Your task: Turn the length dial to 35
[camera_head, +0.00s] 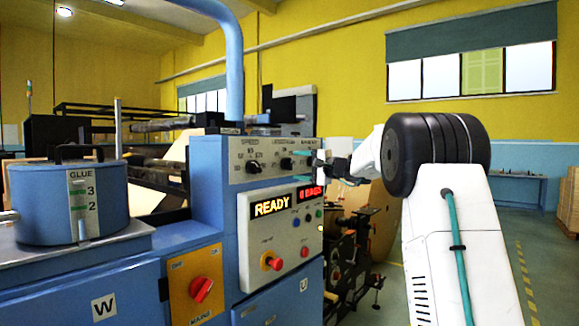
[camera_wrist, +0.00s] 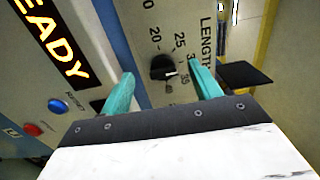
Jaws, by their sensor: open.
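The length dial (camera_head: 286,163) is a small black knob on the grey upper panel of the blue machine. In the wrist view the dial (camera_wrist: 160,66) shows near the LENGTH lettering, with numbers 20, 25 and 35 around it and one partly hidden by a finger. A pale mark on the knob points right and slightly down, near the 35 side; its exact reading is unclear. My gripper (camera_head: 303,166) is in front of this panel. In the wrist view my gripper (camera_wrist: 162,70) is open, its teal fingers on either side of the dial, with no clear contact visible.
The speed dial (camera_head: 253,167) is left of the length dial. A red switch (camera_head: 201,289) on an orange plate and a blue glue pot (camera_head: 70,205) stand further left.

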